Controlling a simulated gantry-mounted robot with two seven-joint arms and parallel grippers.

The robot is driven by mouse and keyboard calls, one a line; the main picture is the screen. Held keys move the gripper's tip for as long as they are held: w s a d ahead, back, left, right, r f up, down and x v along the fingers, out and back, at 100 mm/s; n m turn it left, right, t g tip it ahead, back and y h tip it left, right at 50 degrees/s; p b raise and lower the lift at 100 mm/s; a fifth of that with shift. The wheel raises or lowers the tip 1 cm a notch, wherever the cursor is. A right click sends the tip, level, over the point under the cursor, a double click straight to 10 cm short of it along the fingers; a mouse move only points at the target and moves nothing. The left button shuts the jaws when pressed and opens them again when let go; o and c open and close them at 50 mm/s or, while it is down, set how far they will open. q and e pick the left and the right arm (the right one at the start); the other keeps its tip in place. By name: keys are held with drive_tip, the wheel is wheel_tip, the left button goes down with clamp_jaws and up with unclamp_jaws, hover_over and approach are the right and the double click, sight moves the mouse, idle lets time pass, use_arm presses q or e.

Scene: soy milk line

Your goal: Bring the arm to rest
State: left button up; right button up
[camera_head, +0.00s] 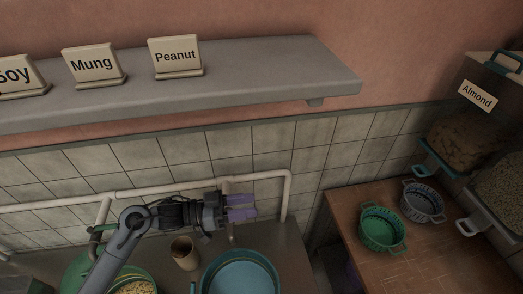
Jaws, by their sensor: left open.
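My left arm comes in from the lower left. My left gripper (243,207) points right, with purple fingers, above the metal counter and in front of the tiled wall. The fingers show a gap and hold nothing. A blue-lined pot (240,275) stands below and in front of it, apart from the fingers. A tan cup (185,254) stands on the counter below the gripper's wrist. My right gripper is not in view.
A pipe (262,175) runs along the wall close behind the gripper. A grey shelf (240,85) with name signs is above. A green colander (381,228) and a grey colander (422,201) sit on the wooden table at right. A bowl of beans (137,286) is at lower left.

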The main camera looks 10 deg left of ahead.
use_arm(q)
drive_tip(key=s+d+f+n+t+y, duration=0.2)
drive_tip(key=s+d+f+n, duration=0.1)
drive_tip(key=s+f, duration=0.4)
drive_tip(key=s+d+f+n+t+y, duration=0.2)
drive_tip(key=s+d+f+n+y, duration=0.15)
drive_tip(key=s+f, duration=0.35)
drive_tip(key=s+a+f+n+g+y, duration=0.3)
drive_tip(key=s+a+g+y, duration=0.4)
drive_tip(key=s+a+y, duration=0.55)
wheel_tip(320, 180, up, 22)
drive_tip(key=a+h+p, duration=0.1)
drive_tip(key=a+p, duration=0.1)
drive_tip(key=p, duration=2)
drive_tip(key=shift+w+h, duration=0.3)
drive_tip(key=shift+w, duration=0.05)
drive_tip(key=shift+m, duration=0.25)
